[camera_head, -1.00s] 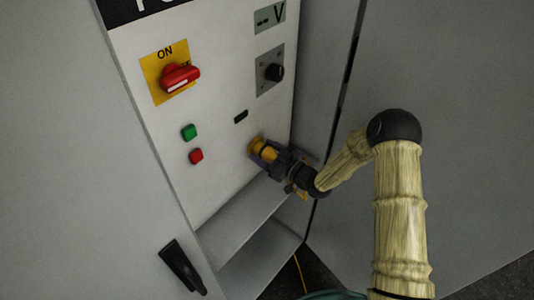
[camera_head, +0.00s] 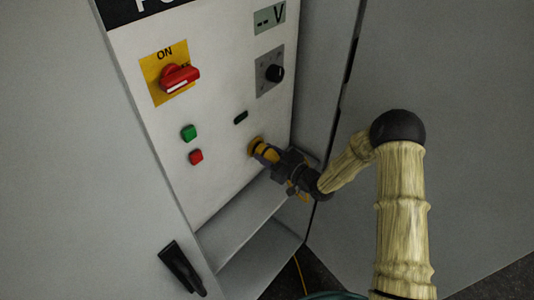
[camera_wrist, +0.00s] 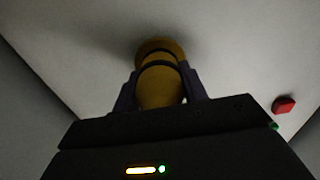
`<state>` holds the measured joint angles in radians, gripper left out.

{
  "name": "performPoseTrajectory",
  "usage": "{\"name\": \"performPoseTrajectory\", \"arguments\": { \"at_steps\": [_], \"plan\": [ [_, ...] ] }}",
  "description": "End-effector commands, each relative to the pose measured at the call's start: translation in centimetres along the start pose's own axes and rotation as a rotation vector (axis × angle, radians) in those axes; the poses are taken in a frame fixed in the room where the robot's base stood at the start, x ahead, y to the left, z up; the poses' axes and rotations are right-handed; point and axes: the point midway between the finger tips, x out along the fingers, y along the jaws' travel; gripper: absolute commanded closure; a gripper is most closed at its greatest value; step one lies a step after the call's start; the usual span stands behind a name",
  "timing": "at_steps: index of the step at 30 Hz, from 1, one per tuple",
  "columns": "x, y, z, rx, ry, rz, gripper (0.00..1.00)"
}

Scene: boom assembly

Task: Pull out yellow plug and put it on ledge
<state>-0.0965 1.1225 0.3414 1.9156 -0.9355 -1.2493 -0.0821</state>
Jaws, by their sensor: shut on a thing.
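The yellow plug (camera_head: 268,153) is at the lower right of the white panel, with its far end at a yellow socket (camera_head: 256,146). My gripper (camera_head: 277,157) is shut on the plug. In the wrist view the plug (camera_wrist: 160,86) sits between the two dark fingers, with a dark band between it and the yellow ring on the panel. I cannot tell whether the plug is still seated in the socket. The grey ledge (camera_head: 243,217) runs below the panel, and its visible top is bare.
The panel carries a red rotary switch (camera_head: 180,78), a green button (camera_head: 189,133), a red button (camera_head: 196,157) and a black knob (camera_head: 274,73). A grey wall (camera_head: 322,80) stands close on the right. An open door with a black handle (camera_head: 182,268) is at the left.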

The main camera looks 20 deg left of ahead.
Motion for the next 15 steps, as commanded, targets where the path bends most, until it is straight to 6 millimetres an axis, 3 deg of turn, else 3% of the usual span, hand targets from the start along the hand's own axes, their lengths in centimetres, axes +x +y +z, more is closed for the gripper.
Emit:
{"name": "performPoseTrajectory", "arguments": {
  "at_steps": [15],
  "plan": [
    [-1.7, 0.0, -0.1, -0.001, 0.001, 0.001, 0.94]
  ]
}}
